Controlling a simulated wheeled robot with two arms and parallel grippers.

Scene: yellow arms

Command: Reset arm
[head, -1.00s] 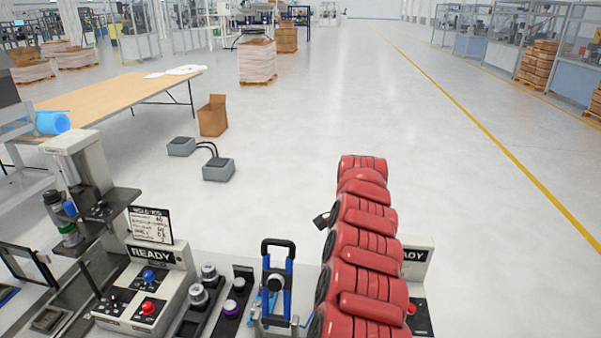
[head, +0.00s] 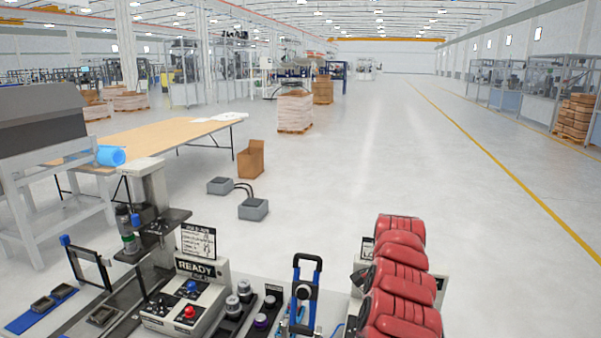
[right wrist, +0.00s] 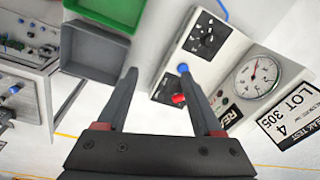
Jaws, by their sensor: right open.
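My right arm (head: 400,290), red with rounded segments, reaches up from the bottom of the head view over the right part of the bench. Its gripper is hidden in that view. In the right wrist view my right gripper (right wrist: 158,82) is open, its two dark fingers spread with nothing held between them. Beyond the fingers is a tester with a dial gauge (right wrist: 257,75), a red and a blue button and a "LOT 305" card (right wrist: 291,114). My left arm and gripper are not in view.
The bench holds a "READY" control box (head: 190,298), a blue-handled clamp (head: 304,285) and a grey press stand (head: 152,205). Green (right wrist: 108,10) and grey (right wrist: 93,52) bins show in the right wrist view. Beyond are a wooden table (head: 150,135), a carton (head: 250,160) and open floor.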

